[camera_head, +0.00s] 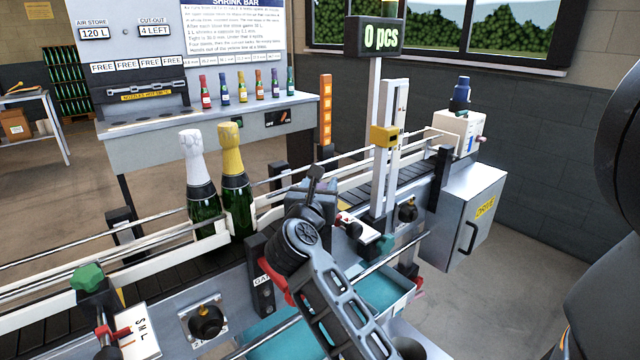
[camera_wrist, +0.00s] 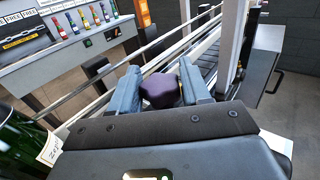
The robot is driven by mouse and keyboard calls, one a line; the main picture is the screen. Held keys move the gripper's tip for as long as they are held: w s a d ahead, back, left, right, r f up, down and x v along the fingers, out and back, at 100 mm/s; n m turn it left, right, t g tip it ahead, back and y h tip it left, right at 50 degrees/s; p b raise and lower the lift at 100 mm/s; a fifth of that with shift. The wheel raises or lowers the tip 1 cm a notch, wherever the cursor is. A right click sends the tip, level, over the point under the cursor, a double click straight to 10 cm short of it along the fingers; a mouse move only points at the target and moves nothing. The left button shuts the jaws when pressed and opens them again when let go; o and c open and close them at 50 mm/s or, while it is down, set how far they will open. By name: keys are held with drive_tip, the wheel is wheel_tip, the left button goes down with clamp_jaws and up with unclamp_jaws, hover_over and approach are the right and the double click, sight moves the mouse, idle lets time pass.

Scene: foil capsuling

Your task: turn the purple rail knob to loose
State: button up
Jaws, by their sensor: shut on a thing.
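The purple rail knob (camera_wrist: 160,91) shows in the wrist view, between the two grey-blue fingers of my gripper (camera_wrist: 161,93). The fingers are shut on the knob from both sides. In the head view my gripper (camera_head: 318,200) is at the near side of the conveyor, right of the two bottles, and it hides the knob there. Whether the knob stands at loose or tight cannot be read.
A white-topped bottle (camera_head: 199,180) and a gold-topped bottle (camera_head: 235,178) stand on the conveyor just left of my gripper. A green knob (camera_head: 88,277) is at the front left. A post with a yellow sensor (camera_head: 384,136) rises to the right. Guide rails run along the belt.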

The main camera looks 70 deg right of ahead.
drive_tip(key=n+t+p, duration=0.2)
drive_tip(key=t, duration=0.1)
drive_tip(key=shift+s+r+y+p, duration=0.1)
drive_tip(key=shift+r+y+p, duration=0.15)
drive_tip(key=shift+y+p, duration=0.05)
drive_tip(key=shift+f+n+t+y+p, duration=0.1)
drive_tip(key=shift+n+t+y+p, duration=0.1)
drive_tip(key=shift+n+t+y, duration=0.65)
drive_tip(key=shift+f+n+t+y+p, duration=0.1)
drive_tip(key=shift+n+t+y+p, duration=0.15)
drive_tip(key=shift+n+t, duration=0.7)
drive_tip(key=shift+t, duration=0.7)
drive_tip(key=o, duration=1)
drive_tip(key=shift+c, duration=0.2)
